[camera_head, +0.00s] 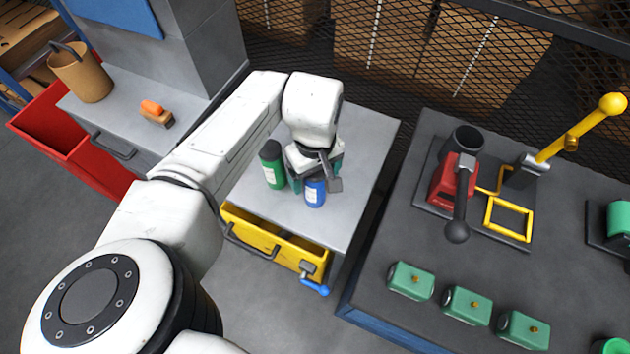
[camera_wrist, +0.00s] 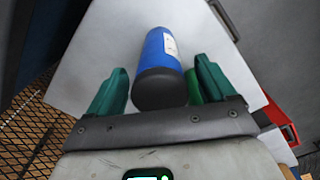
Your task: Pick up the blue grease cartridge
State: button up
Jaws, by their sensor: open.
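The blue grease cartridge (camera_head: 315,193) stands upright on the grey top of a small cabinet, with a pale label on its side. The wrist view shows its blue body (camera_wrist: 157,50) and dark cap between my fingers. My gripper (camera_head: 316,176) is open above and around it, with one green-padded finger on each side and visible gaps. It also shows in the wrist view (camera_wrist: 160,80). A green cartridge (camera_head: 272,168) with a dark cap stands just left of it in the head view. In the wrist view it is mostly hidden behind the right finger.
The cabinet's yellow drawer (camera_head: 270,236) is open at its front. A dark workbench (camera_head: 385,235) to the right carries a red device (camera_head: 447,184), a yellow lever (camera_head: 570,140) and several green blocks. A mesh fence (camera_head: 400,60) stands behind. The cabinet top right of the cartridge is clear.

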jog(key=c, duration=1.5)
